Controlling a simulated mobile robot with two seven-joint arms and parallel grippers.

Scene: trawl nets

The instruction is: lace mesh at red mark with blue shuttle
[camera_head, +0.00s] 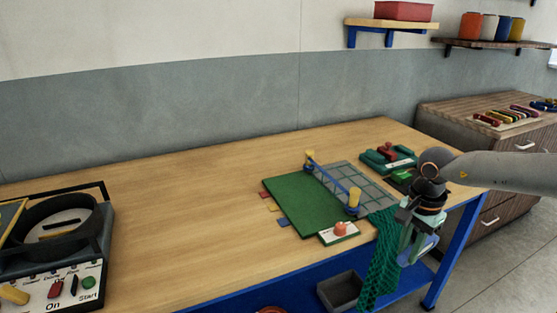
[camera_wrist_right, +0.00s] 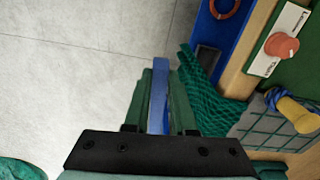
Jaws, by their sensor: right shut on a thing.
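My right gripper (camera_head: 415,246) hangs off the table's right front edge, beside the hanging net. In the right wrist view its two green fingers (camera_wrist_right: 158,100) are shut on a narrow blue piece, which looks like the blue shuttle (camera_wrist_right: 158,85). The green mesh net (camera_head: 383,262) drapes over the front edge; it also shows in the wrist view (camera_wrist_right: 205,100), right of the fingers and apart from them. A grey panel with a square grid (camera_head: 355,182) lies behind a blue bar between two yellow posts (camera_head: 353,198). I cannot make out a red mark on the mesh. My left gripper is not in view.
A green board (camera_head: 300,205) with coloured tabs lies left of the bar. A salmon button (camera_head: 340,228) sits on a small plate at the front. A green rack (camera_head: 388,158) stands behind. A black-ringed machine (camera_head: 60,225) stands far left; the table between is clear.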

